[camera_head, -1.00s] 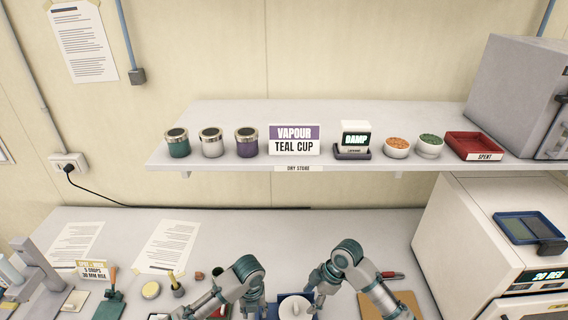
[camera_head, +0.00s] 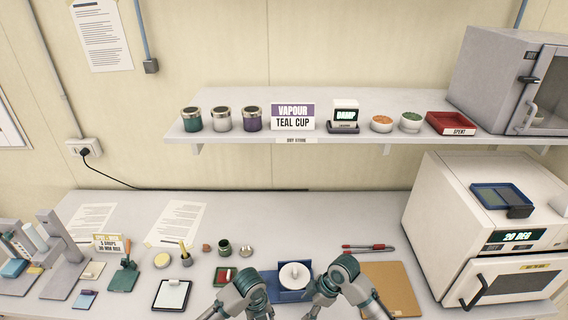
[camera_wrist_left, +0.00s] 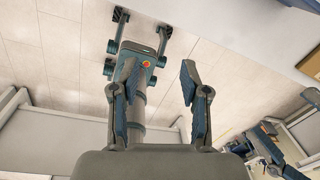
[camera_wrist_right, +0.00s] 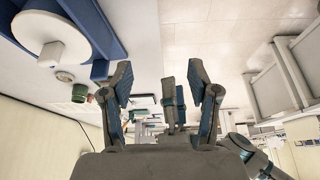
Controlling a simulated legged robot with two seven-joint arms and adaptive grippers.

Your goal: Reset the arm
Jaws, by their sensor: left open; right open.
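My left gripper (camera_wrist_left: 158,82) is open and empty in the left wrist view, with pale floor tiles and parts of my own body behind its fingers. My right gripper (camera_wrist_right: 160,82) is open and empty in the right wrist view. A white round piece on a blue base (camera_wrist_right: 103,22) lies beyond it at the upper left, apart from the fingers. In the head view both arms show at the bottom middle, on either side of that blue base (camera_head: 292,294); I cannot make out the fingertips there.
The bench holds a green jar (camera_head: 225,246), a clipboard (camera_head: 172,294), red-handled tongs (camera_head: 368,247), a brown board (camera_head: 392,287) and a white oven (camera_head: 470,215) at right.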

